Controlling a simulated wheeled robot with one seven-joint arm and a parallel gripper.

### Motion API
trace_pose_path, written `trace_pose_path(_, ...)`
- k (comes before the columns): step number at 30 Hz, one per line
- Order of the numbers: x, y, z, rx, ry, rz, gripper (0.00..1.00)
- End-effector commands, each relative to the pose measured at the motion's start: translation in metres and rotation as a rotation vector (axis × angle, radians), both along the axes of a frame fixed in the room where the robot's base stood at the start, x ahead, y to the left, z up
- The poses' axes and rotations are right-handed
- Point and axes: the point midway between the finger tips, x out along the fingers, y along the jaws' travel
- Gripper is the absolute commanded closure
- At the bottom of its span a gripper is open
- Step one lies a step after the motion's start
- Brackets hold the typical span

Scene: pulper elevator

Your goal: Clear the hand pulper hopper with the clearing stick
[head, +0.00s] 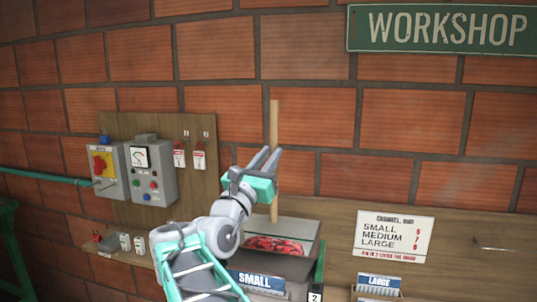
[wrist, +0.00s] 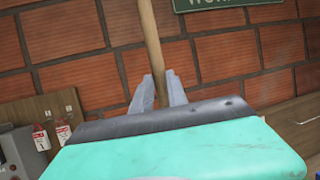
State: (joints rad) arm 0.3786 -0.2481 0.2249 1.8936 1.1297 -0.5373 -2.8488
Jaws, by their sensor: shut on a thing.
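The clearing stick (head: 273,125) is a long pale wooden rod standing about upright in the head view. My gripper (head: 270,158) is shut on it partway along its length. In the wrist view the stick (wrist: 150,45) rises between the two grey fingers of my gripper (wrist: 158,92). The pulper hopper (head: 307,228) is a grey open box with red cherries (head: 274,245) in it, below my gripper. The stick's lower end comes down at the hopper's back part; I cannot tell whether it touches the cherries.
A board on the brick wall holds a control box (head: 151,173), a red-and-yellow switch box (head: 108,170) and red-and-white tags (head: 199,158). A SMALL label (head: 262,282) is in front of the hopper. A channel sign (head: 394,236) and a LARGE bin (head: 380,283) are at right.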

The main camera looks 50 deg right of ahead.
Motion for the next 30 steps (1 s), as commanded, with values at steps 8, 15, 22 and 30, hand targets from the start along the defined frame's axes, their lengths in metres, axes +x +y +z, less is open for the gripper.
trace_pose_path(8, -0.025, 0.030, 0.001, -0.001, -0.002, 0.003, 1.00)
trace_pose_path(15, -0.047, 0.055, 0.001, 0.000, -0.002, 0.003, 1.00)
trace_pose_path(22, -0.052, 0.059, 0.000, 0.000, 0.000, 0.000, 1.00)
trace_pose_path(30, -0.052, 0.059, 0.000, 0.000, 0.000, 0.000, 1.00)
